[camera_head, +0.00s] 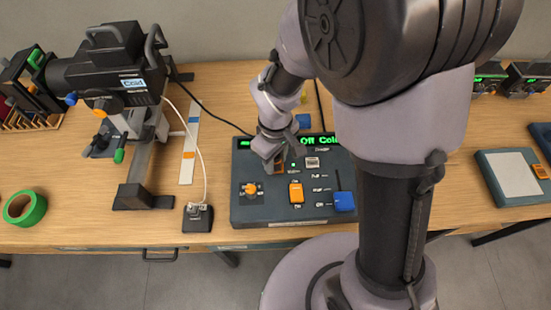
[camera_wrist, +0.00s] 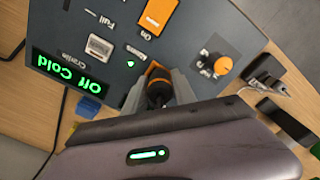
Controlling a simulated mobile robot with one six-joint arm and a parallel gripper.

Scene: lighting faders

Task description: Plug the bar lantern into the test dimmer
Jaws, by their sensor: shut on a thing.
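The lantern (camera_head: 108,80), black with a "Cold" label, is on a stand at the left in the head view. Its white cable (camera_head: 202,150) runs down to a plug (camera_head: 195,209) at a small black socket block (camera_head: 197,223), left of the dimmer; both also show at the right of the wrist view (camera_wrist: 264,68). The test dimmer (camera_head: 325,217) is a dark panel whose green display reads "Off Cold" (camera_wrist: 68,75). My gripper (camera_wrist: 159,88) is over its face, shut on a small dark rounded piece (camera_wrist: 158,93) beside an orange part. The fingers partly hide what it is.
The panel has an orange switch (camera_head: 296,193), an orange knob (camera_head: 250,189) and a blue piece (camera_head: 344,201). Green tape (camera_head: 25,208) lies at the left. Another panel (camera_head: 510,176) is at the right. My arm hides the table between.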

